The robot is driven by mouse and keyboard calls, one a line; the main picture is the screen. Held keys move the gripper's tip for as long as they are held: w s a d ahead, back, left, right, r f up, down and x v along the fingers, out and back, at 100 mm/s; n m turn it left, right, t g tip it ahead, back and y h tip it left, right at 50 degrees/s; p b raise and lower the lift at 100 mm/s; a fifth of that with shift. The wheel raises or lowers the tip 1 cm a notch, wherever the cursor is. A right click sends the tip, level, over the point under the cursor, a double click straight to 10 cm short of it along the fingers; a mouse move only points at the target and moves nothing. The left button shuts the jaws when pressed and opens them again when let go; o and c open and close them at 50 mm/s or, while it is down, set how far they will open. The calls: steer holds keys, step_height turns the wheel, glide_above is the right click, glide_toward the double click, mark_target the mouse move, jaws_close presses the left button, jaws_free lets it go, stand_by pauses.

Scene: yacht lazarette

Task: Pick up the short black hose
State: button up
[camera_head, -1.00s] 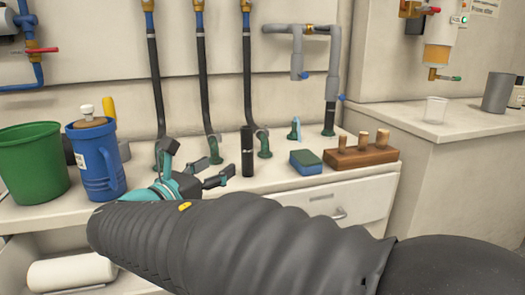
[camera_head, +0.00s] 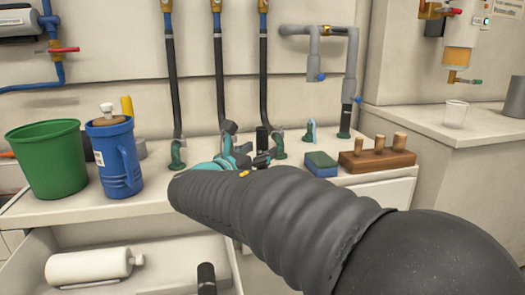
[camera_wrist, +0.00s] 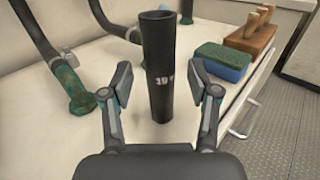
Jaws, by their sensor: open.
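The short black hose (camera_head: 262,138) stands upright on the white counter, partly hidden by my gripper in the head view. In the wrist view the hose (camera_wrist: 159,70) is a dark tube with an open top and a white printed "19" mark. My gripper (camera_head: 248,146) is open at the counter, close to the hose. In the wrist view my gripper (camera_wrist: 161,88) has one finger on each side of the hose, with gaps visible on both sides.
A blue-green sponge (camera_head: 321,165) and a wooden block with pegs (camera_head: 377,160) lie to the right. A blue jug (camera_head: 117,170) and green bucket (camera_head: 47,165) stand left. Hanging hoses (camera_head: 219,70) are behind. A white bottle (camera_head: 88,266) and black tube (camera_head: 207,279) are lower down.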

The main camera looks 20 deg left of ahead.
steer(key=shift+x, duration=1)
jaws_close()
steer(key=shift+r, duration=0.1)
